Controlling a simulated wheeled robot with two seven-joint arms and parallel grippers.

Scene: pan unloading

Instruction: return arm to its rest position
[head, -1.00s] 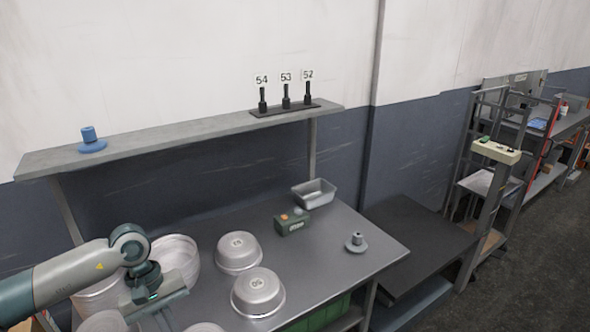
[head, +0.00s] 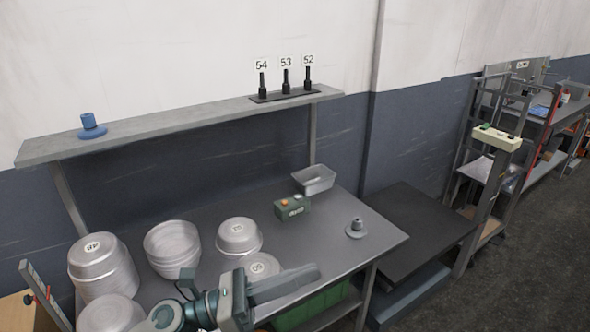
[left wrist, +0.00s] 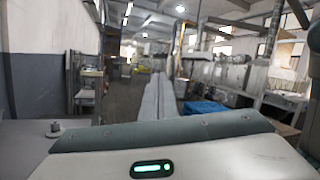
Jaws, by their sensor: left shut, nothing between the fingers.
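My left gripper (head: 312,272) is at the front of the table, stretched sideways with its fingers pointing right. Its fingers (left wrist: 160,85) are together and empty, and in the left wrist view they point out across the room. It partly hides a round metal pan (head: 262,265) behind it. Other pans stand on the table: an upside-down one (head: 238,235), an open stack (head: 172,248), a tall stack (head: 102,265) at the left, and one (head: 110,315) at the front edge. My right gripper is not in view.
A green box with buttons (head: 291,208), a small metal tin (head: 314,180) and a grey knob-like piece (head: 356,229) are on the table's right part. A shelf (head: 180,122) runs above, holding a blue piece (head: 91,127) and black pegs (head: 286,88). A dark low platform (head: 415,235) stands right.

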